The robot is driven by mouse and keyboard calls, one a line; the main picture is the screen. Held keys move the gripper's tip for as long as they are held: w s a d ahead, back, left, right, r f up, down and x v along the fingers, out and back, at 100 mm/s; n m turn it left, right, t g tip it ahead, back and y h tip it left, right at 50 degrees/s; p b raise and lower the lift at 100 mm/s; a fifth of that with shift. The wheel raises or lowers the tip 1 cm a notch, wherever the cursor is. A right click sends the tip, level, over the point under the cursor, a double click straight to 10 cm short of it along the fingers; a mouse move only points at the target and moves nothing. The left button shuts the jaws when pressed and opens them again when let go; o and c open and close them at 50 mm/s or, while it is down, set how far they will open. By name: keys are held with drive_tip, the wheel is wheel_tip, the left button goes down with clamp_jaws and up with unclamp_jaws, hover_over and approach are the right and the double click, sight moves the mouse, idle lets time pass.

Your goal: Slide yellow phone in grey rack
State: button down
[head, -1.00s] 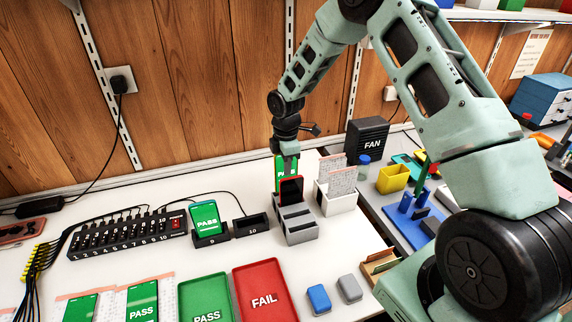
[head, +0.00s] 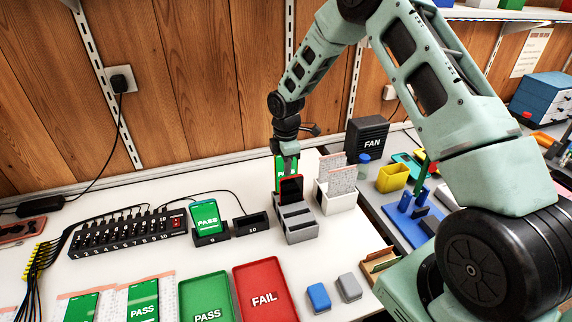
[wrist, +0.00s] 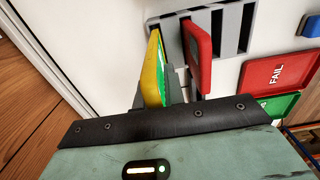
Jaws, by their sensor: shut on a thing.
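The yellow phone (wrist: 153,72) has a yellow back and a green screen; its green PASS screen shows in the head view (head: 279,172). My gripper (head: 287,160) is shut on its upper end and holds it upright at the back end of the grey rack (head: 300,233). In the wrist view its far end is close to the outermost slot of the rack (wrist: 244,14); I cannot tell whether it is inside the slot. A red phone (wrist: 197,45) stands in the rack right beside it, and also shows in the head view (head: 291,189). The front slots look empty.
A white holder (head: 338,203) with cards stands just right of the rack. Dock 9 (head: 210,238) holds a PASS phone; dock 10 (head: 250,224) is empty. Green PASS (head: 206,290) and red FAIL (head: 264,285) trays lie in front, with blue (head: 318,297) and grey (head: 349,287) blocks nearby.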

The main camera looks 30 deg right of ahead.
drive_tip(key=shift+f, duration=0.15)
drive_tip(key=shift+f+b, duration=0.3)
drive_tip(key=shift+f, duration=0.15)
drive_tip(key=shift+f, duration=0.1)
idle(0.6)
drive_tip(key=shift+f+b, duration=0.5)
drive_tip(key=shift+f, duration=0.35)
drive_tip(key=shift+f+b, duration=0.5)
drive_tip(key=shift+f, duration=0.4)
drive_tip(key=c, duration=1.4)
unclamp_jaws()
